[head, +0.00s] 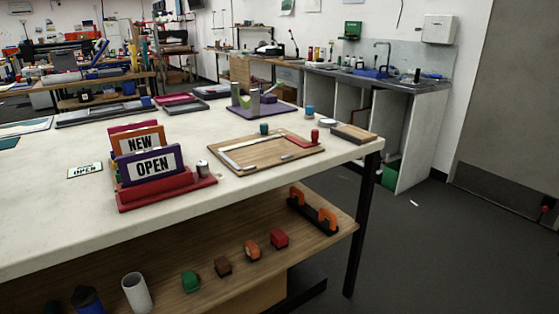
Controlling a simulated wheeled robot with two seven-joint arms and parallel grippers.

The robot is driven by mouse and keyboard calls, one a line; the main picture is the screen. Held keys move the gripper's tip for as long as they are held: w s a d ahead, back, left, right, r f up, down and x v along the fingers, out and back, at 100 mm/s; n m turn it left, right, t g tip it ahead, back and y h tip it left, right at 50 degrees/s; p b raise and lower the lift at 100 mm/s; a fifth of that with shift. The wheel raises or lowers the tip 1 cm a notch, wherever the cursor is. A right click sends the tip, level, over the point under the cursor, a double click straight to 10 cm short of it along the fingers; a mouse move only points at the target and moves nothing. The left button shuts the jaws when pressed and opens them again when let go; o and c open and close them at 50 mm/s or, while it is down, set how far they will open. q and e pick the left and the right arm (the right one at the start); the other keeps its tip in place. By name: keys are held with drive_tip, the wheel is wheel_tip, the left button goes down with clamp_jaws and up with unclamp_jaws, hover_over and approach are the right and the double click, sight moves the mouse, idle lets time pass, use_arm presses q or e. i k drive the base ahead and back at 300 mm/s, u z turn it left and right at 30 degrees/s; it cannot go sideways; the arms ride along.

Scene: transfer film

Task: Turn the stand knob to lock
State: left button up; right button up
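A red stand (180,190) sits near the front edge of the white table. It holds an upright purple-framed OPEN sign (151,165), with an orange-framed NEW sign (140,140) and a dark red panel behind it. Whether the knob is locked cannot be told at this size. Neither of my grippers is in view.
A flat OPEN card (85,170) lies left. A lower shelf (215,292) holds several small blocks. Floor at right is mostly clear.

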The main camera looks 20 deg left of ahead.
sight(203, 170)
drive_tip(key=z, duration=0.4)
drive_tip(key=i, duration=1)
drive_tip(key=u, duration=1.95)
